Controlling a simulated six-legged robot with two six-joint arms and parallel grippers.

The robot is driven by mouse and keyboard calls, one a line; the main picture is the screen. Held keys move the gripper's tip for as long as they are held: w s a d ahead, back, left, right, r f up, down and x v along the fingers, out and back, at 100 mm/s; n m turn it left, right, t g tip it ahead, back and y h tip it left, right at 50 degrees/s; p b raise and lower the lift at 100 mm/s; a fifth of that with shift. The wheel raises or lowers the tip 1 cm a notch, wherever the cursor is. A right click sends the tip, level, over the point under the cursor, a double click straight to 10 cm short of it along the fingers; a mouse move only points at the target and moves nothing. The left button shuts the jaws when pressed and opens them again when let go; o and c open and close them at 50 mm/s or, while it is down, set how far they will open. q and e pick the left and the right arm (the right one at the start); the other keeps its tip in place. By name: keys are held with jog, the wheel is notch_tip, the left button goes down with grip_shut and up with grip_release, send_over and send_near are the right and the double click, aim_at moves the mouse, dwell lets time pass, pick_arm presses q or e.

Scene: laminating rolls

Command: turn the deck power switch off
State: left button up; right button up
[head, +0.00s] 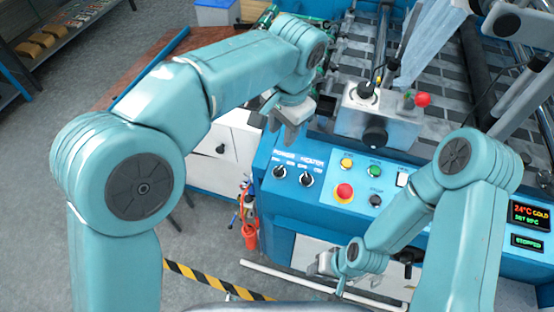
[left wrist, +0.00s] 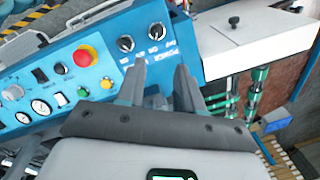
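Two black rotary knobs sit at the left end of the blue control panel (head: 340,152). The left knob (head: 279,171) is the one beside the POWER label in the left wrist view, where it shows as the knob (left wrist: 156,31) nearer the panel's end. The other knob (head: 306,180) is just right of it. Their pointer directions are too small to tell surely. My left gripper (head: 290,118) is above the panel, apart from the knobs. In the left wrist view its fingers (left wrist: 160,72) are spread and empty. My right gripper (head: 332,270) hangs low before the panel; its opening is unclear.
A red emergency button (head: 344,192), a yellow button (head: 346,164) and a green button (head: 375,170) sit right of the knobs. A grey unit with a red ball handle (head: 422,99) stands behind. Displays (head: 529,215) are at the right. A white cabinet (head: 222,143) is left.

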aim_at(278, 169)
pick_arm(q)
jog(key=f, duration=0.4)
jog(key=f+p, duration=0.1)
jog(key=f, duration=0.4)
jog(key=f+p, duration=0.1)
jog(key=f, duration=0.4)
jog(key=shift+w+a+f, duration=0.25)
jog(key=shift+a, duration=0.05)
jog(key=shift+w+a+f, duration=0.15)
jog(key=shift+w+f, duration=0.05)
jog(key=shift+f, duration=0.15)
jog(key=shift+s+r, duration=0.1)
jog(key=shift+s, duration=0.1)
grip_shut()
